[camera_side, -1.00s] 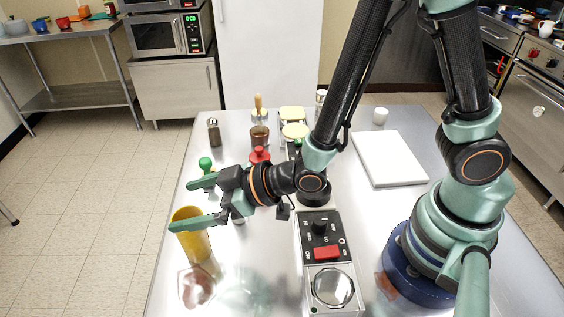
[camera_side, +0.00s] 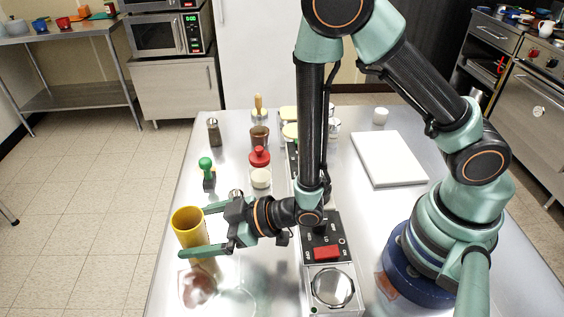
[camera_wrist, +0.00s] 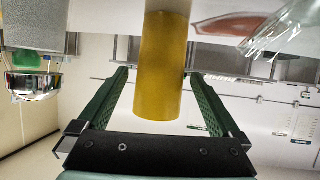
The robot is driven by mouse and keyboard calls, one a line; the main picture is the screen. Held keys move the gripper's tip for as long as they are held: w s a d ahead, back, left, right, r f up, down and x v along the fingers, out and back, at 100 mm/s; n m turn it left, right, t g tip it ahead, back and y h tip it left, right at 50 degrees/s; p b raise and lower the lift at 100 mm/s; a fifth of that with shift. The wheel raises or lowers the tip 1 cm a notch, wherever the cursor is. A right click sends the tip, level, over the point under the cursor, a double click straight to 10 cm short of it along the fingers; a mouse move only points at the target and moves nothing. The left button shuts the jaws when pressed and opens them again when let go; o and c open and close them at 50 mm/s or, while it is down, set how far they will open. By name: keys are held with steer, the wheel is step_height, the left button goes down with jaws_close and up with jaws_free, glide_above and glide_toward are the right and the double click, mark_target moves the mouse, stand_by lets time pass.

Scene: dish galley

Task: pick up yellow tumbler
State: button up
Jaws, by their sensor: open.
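The yellow tumbler (camera_side: 190,232) stands upright near the left edge of the steel table in the side view. My gripper (camera_side: 192,232) is open, with its two green fingers reaching left at the tumbler, one on the far side and one across its near side. In the wrist view the tumbler (camera_wrist: 162,65) shows between the two open fingers of my gripper (camera_wrist: 163,85). I cannot tell whether either finger touches it. The near finger hides part of the tumbler in the side view.
A clear glass with a reddish base (camera_side: 197,288) stands just in front of the tumbler. A green-handled item (camera_side: 206,172) and a red-topped item (camera_side: 259,157) stand behind. A control panel (camera_side: 325,240) lies to the right. A white board (camera_side: 389,159) lies farther right.

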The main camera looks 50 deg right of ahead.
steer(key=shift+x, duration=2.5)
steer(key=shift+f, duration=0.1)
steer(key=c, duration=1.4)
